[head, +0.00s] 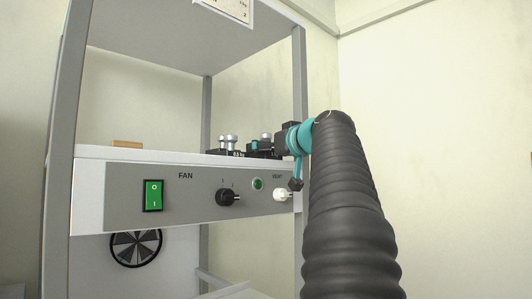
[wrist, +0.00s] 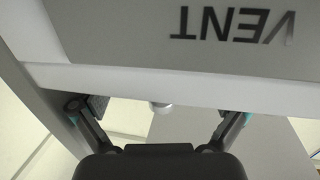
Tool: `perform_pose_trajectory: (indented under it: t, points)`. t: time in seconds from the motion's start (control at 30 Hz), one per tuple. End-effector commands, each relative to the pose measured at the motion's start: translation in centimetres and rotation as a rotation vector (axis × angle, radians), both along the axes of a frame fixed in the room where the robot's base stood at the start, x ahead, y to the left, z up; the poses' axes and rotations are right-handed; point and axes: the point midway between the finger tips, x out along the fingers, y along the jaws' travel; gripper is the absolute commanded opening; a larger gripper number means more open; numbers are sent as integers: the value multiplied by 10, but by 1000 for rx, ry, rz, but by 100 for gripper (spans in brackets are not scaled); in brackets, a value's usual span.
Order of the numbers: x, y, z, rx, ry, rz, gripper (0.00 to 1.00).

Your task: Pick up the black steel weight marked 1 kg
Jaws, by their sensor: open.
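Black weights with silver knobs stand on the shelf top in the head view. The left one (head: 228,144) shows clearly, with white marking too small to read. Another dark block with a silver knob (head: 266,136) is partly covered by my gripper. I cannot tell which is the 1 kg weight. In the wrist view my gripper (wrist: 160,110) has its fingers spread wide with nothing gripped. A small pale round thing (wrist: 161,107) shows between and beyond the fingers, at the shelf edge; I cannot tell what it is.
The front panel (head: 125,210) carries a green FAN switch (head: 153,195), a black dial (head: 228,197), a green lamp (head: 257,184) and a white VENT knob (head: 283,195). Grey posts (head: 299,80) frame the shelf. A small tan block (head: 127,144) lies at the left of the top.

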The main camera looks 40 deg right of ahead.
Motion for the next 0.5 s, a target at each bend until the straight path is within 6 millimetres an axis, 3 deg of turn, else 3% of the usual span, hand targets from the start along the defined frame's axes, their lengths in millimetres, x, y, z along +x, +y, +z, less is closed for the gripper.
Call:
perform_pose_trajectory:
  t: [0.07,0.43,0.5]
  points:
    - [0,0,0,0,0,0,95]
    - [0,0,0,0,0,0,2]
    - [-1,1,2,-1,-4,0,0]
